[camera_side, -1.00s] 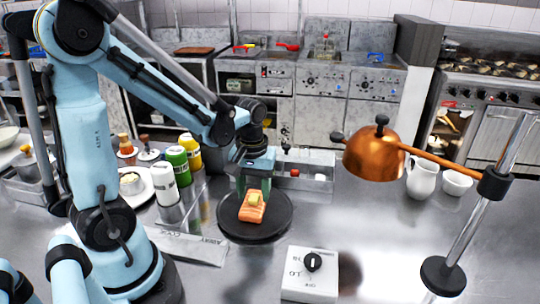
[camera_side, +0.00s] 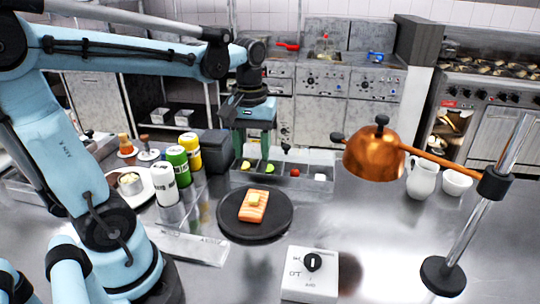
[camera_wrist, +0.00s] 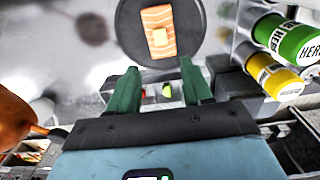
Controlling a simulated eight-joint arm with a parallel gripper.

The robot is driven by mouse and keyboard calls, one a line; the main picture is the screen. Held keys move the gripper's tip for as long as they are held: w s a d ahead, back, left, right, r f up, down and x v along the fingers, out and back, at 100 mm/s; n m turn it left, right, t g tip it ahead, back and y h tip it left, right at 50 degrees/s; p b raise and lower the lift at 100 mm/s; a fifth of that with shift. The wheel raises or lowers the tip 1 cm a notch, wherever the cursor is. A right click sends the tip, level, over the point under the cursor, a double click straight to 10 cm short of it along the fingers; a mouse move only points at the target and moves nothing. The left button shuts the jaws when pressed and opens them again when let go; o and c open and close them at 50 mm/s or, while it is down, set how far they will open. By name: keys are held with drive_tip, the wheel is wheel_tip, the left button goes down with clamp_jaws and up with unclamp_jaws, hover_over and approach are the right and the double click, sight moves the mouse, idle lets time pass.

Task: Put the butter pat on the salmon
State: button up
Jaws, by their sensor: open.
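The pale yellow butter pat (camera_side: 254,199) lies on top of the orange, white-striped salmon (camera_side: 252,214). The salmon rests on a round dark plate (camera_side: 230,227). In the wrist view the butter pat (camera_wrist: 160,37) sits near the middle of the salmon (camera_wrist: 158,18), at the top of the picture. My gripper (camera_side: 253,153) is open and empty, raised behind the plate and over the garnish tray, apart from the salmon. In the wrist view its two green fingers (camera_wrist: 160,74) stand wide apart, with nothing held between them.
The garnish tray (camera_side: 322,187) holds small yellow, green, red and white items behind the plate. Bottles (camera_side: 178,166) and a white plate with a tub stand to the left. A copper dome lamp (camera_side: 373,155) hangs at right. A knob box (camera_side: 310,285) stands in front.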

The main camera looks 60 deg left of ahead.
drive_tip(key=s+d+f+m+t, duration=0.1)
drive_tip(key=d+f+m+t, duration=0.1)
drive_tip(key=d+m+t, duration=0.5)
drive_tip(key=shift+d+m, duration=0.2)
drive_tip(key=shift+m, duration=0.8)
